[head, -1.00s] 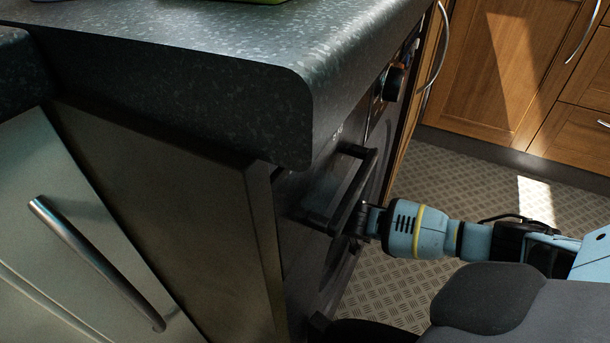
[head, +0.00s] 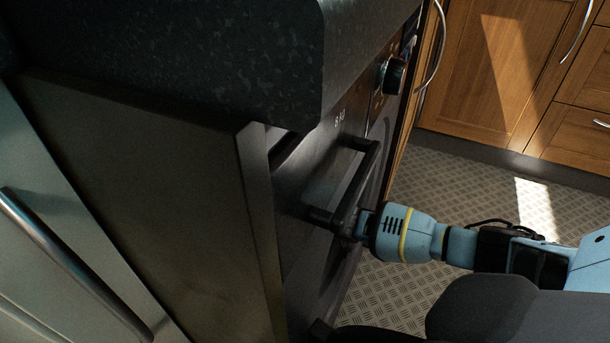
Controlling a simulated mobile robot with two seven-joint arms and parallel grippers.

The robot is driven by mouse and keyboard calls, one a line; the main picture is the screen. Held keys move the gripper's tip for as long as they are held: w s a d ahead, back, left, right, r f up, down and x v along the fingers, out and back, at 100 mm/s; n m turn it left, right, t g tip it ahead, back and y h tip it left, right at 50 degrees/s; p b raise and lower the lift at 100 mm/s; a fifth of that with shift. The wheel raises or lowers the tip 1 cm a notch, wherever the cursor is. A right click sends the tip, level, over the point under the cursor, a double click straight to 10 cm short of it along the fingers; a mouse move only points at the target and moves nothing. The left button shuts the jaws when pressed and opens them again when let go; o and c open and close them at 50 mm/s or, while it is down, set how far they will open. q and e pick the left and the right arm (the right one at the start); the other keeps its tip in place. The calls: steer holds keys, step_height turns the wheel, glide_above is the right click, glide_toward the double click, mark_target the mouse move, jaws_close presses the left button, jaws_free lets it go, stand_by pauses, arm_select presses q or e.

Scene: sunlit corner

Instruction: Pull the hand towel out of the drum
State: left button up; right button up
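A dark washing machine (head: 297,157) stands under the counter, seen steeply from the side, with a knob (head: 392,76) high on its front. Part of a round door outline shows behind my gripper. My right gripper (head: 328,177) comes in from the right, close against the machine's front. Its two black fingers are spread wide and point at the front, with nothing visible between them. I cannot tell whether they touch the machine or whether the door is open. The hand towel and the drum inside are not visible. My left gripper is not in view.
A thick dark speckled counter (head: 220,60) overhangs at upper left. A pale cabinet front with a metal bar handle (head: 70,265) is at left. Wooden cabinets (head: 500,75) stand at the back right. The patterned metal floor (head: 450,190) between is clear.

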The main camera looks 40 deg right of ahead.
steer(key=c, duration=0.7)
jaws_close()
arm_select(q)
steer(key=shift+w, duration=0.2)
